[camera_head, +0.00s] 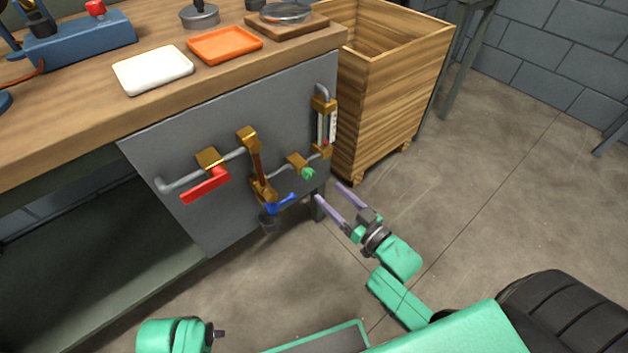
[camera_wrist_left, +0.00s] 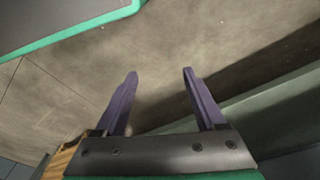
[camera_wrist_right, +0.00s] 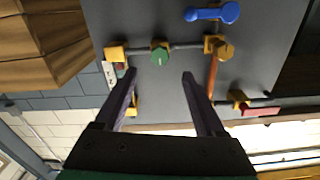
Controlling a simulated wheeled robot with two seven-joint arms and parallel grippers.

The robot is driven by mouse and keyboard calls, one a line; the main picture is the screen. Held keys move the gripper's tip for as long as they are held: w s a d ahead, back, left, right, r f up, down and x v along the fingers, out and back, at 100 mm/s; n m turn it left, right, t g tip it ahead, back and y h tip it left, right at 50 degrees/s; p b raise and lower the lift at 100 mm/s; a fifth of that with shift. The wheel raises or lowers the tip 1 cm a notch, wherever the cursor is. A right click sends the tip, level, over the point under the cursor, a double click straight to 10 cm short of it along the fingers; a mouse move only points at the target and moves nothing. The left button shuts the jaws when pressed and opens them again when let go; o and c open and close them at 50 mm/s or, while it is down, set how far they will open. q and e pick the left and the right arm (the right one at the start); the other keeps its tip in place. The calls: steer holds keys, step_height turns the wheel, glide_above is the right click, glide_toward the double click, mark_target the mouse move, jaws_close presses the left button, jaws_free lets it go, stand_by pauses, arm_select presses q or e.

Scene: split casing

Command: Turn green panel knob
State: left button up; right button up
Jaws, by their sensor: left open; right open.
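The small green knob (camera_head: 308,174) sits on a brass fitting on the pipework of the grey panel (camera_head: 230,225), low on its right side. In the right wrist view the green knob (camera_wrist_right: 160,57) is round and faces the camera, just beyond and between my fingertips. My right gripper (camera_head: 329,192) is open and empty, in front of the panel and apart from the knob; its fingers also show in the right wrist view (camera_wrist_right: 160,75). My left gripper (camera_wrist_left: 160,73) is open and empty over the floor.
A red lever (camera_head: 205,187) and a blue lever (camera_head: 281,203) stick out near the knob. A sight gauge (camera_head: 327,127) stands on the panel's right. The workbench (camera_head: 70,134) with trays is above. A wooden crate (camera_head: 400,98) stands right of the panel. Floor before the panel is clear.

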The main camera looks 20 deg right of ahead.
mark_target(311, 177)
steer(key=b+x, duration=0.1)
steer(key=x, duration=0.6)
steer(key=shift+w+f, duration=0.1)
steer(key=shift+w, duration=0.3)
jaws_close()
arm_select(q)
steer(key=r, duration=0.4)
steer(key=shift+w+d, duration=0.15)
steer(key=shift+d, duration=0.15)
